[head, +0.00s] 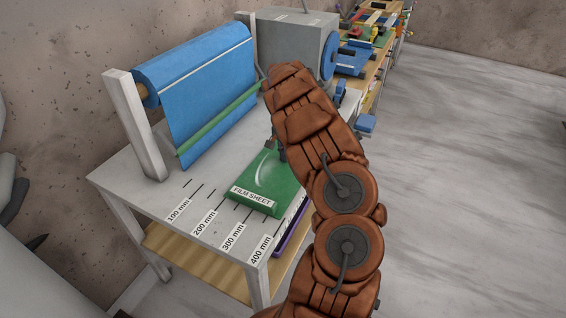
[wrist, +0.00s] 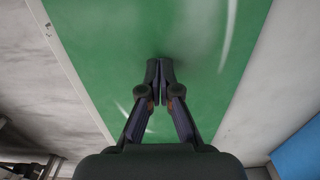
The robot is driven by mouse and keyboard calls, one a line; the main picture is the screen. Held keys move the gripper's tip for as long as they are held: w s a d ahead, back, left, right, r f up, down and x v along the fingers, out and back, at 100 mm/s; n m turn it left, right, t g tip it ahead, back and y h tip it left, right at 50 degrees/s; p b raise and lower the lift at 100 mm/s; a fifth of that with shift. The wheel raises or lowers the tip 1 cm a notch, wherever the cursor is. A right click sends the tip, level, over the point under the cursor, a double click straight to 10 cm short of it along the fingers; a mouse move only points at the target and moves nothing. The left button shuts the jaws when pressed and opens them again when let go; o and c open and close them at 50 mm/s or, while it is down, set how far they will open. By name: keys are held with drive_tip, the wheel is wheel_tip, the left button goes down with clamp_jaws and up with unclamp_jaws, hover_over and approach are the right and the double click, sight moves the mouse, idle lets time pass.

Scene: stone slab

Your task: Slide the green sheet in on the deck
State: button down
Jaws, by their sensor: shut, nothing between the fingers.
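The green sheet (head: 262,186), labelled "FILM SHEET", lies flat on the pale deck (head: 205,185). Its label end is near the deck's front edge, beside the printed millimetre marks. My gripper (head: 279,150) is over the sheet's far part, partly hidden behind my arm in the head view. In the wrist view, the fingertips (wrist: 159,66) are together and empty, with the green sheet (wrist: 105,60) filling the middle of the picture below them. I cannot tell whether the tips touch the sheet.
A blue roll (head: 195,60) hangs over the deck's left side, held by a white post (head: 135,125), with a green bar (head: 218,120) along its lower part. A grey box (head: 290,42) stands at the back. A purple strip (head: 291,228) lies along the right edge. Open floor (head: 460,180) lies to the right.

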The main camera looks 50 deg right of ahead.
sight(262, 154)
drive_tip(key=shift+f, duration=0.35)
drive_tip(key=shift+w+a, duration=0.1)
drive_tip(key=shift+w, duration=0.1)
drive_tip(key=shift+w+a+f+b, duration=0.1)
drive_tip(key=shift+w+a+b, duration=0.15)
drive_tip(key=shift+w, duration=0.45)
drive_tip(key=shift+w+a+r+b, duration=0.1)
drive_tip(key=shift+w+a+b, duration=0.15)
drive_tip(key=shift+w, duration=0.5)
drive_tip(key=shift+w+a+f+b, duration=0.1)
drive_tip(key=shift+w+a+b, duration=0.15)
drive_tip(key=shift+w, duration=0.45)
drive_tip(key=shift+w+a+b, duration=0.15)
drive_tip(key=shift+w+a, duration=0.1)
drive_tip(key=shift+w, duration=0.75)
drive_tip(key=shift+w+a+b, duration=0.15)
drive_tip(key=shift+w+a, duration=0.1)
drive_tip(key=shift+w, duration=0.7)
drive_tip(key=shift+d+r+p, duration=0.1)
drive_tip(key=shift+r+p, duration=0.2)
drive_tip(key=shift+r, duration=3.8)
